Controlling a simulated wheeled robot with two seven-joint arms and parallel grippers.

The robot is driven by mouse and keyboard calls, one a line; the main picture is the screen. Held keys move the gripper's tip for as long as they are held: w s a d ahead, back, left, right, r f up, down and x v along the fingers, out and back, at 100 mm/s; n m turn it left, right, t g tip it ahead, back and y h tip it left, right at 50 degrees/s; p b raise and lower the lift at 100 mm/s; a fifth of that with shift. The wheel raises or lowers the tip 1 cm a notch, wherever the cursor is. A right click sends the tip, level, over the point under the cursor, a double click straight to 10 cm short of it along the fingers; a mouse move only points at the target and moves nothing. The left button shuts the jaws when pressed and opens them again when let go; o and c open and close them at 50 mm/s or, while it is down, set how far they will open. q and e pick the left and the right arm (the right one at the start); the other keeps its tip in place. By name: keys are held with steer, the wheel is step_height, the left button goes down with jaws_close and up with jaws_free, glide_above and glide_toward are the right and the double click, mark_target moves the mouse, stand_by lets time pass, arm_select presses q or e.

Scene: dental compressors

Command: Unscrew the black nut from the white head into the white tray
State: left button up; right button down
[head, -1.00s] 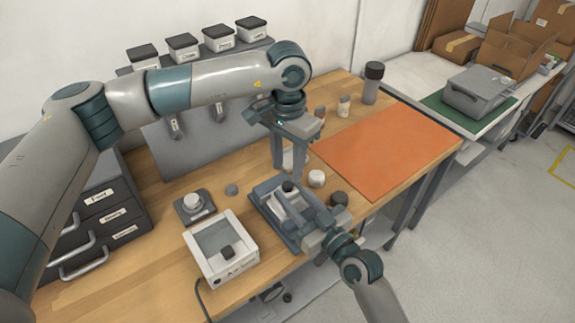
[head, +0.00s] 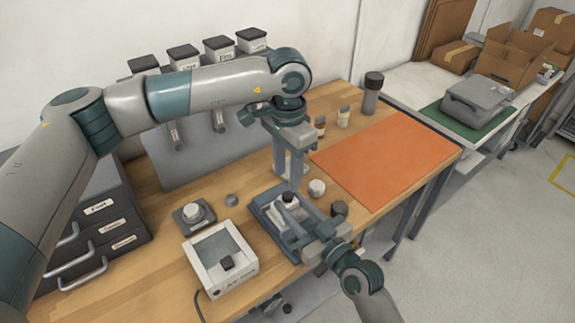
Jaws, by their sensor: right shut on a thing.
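The white head (head: 284,207) sits in the blue-grey tray-like holder (head: 262,211) on the wooden bench. The black nut (head: 289,197) is on top of it. My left gripper (head: 290,183) points down just above the nut, its fingers apart with a gap between them; I cannot tell whether they touch it. My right gripper (head: 301,228) reaches in from the front right and is shut on what looks like the white head; its fingertips are partly hidden. The white tray (head: 247,265) stands left of the holder with a small dark block inside.
A white round cap (head: 316,187) and a dark knob (head: 339,208) stand right of the holder. A grey disc-based device (head: 192,213) and a small grey knob (head: 231,200) stand left. An orange mat (head: 385,163) covers the right of the bench. Small bottles (head: 343,116) stand behind.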

mark_target(287, 195)
arm_select(q)
steer(key=shift+f, duration=3.15)
steer(key=shift+c, duration=0.7)
jaws_close()
steer(key=shift+n, duration=1.7)
steer(key=shift+o, duration=1)
jaws_free()
